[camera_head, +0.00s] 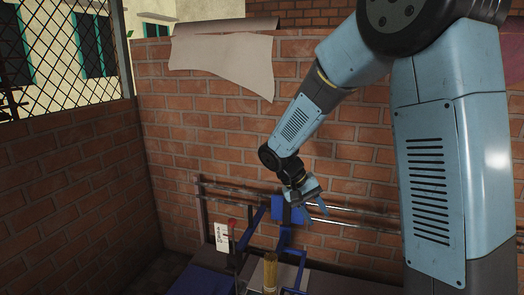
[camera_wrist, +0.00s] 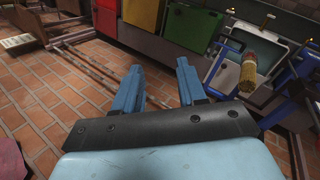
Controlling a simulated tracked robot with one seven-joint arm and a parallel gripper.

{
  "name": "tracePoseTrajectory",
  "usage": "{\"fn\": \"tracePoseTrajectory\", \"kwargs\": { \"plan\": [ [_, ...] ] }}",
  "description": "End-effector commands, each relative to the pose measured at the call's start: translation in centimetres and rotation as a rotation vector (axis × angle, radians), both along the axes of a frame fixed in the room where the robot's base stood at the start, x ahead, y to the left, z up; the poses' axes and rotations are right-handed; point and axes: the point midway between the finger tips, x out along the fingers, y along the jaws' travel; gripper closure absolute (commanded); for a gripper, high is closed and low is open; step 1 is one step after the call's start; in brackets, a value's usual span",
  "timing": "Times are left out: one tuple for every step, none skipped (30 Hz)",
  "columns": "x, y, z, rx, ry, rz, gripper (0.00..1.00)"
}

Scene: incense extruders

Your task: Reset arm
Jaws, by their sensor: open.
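My arm reaches down from the upper right in the head view, and my gripper (camera_head: 316,207) hangs near the brick wall, above a blue metal frame (camera_head: 287,210). In the wrist view my gripper (camera_wrist: 161,75) shows two blue fingers spread apart with nothing between them. The floor and metal rails lie beyond the fingers. No object is held.
A yellow-brown cylinder (camera_head: 270,270) stands at the bottom of the head view; a bundle of tan sticks (camera_wrist: 247,72) shows at right in the wrist view. Metal rails (camera_head: 240,194) run along the brick wall (camera_head: 210,130). Coloured panels (camera_wrist: 190,28) stand at the back.

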Motion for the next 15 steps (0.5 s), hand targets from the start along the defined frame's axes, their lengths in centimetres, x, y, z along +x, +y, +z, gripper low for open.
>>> {"fn": "tracePoseTrajectory", "kwargs": {
  "plan": [
    [-0.6,-0.7,1.2,0.03,-0.016,-0.008,0.59],
    [-1.0,-1.0,1.8,0.047,-0.022,-0.011,0.59],
    [-1.5,-1.5,2.5,0.069,-0.031,-0.014,0.59],
    [-1.9,-1.8,3.1,0.085,-0.039,-0.017,0.59],
    [-2.3,-2.1,3.6,0.101,-0.046,-0.018,0.59],
    [-2.8,-2.5,4.3,0.123,-0.056,-0.021,0.59],
    [-3.2,-2.8,4.8,0.14,-0.065,-0.022,0.59],
    [-3.6,-3.1,5.3,0.155,-0.074,-0.024,0.59],
    [-4.2,-3.5,5.9,0.176,-0.085,-0.024,0.59],
    [-4.6,-3.8,6.4,0.191,-0.095,-0.026,0.59],
    [-5.0,-4.0,6.8,0.206,-0.104,-0.026,0.59],
    [-5.6,-4.3,7.4,0.226,-0.118,-0.026,0.59],
    [-6.1,-4.6,7.9,0.241,-0.129,-0.025,0.59],
    [-6.5,-4.9,8.3,0.255,-0.14,-0.026,0.59],
    [-7.1,-5.2,8.8,0.274,-0.154,-0.025,0.59]
  ]
}}
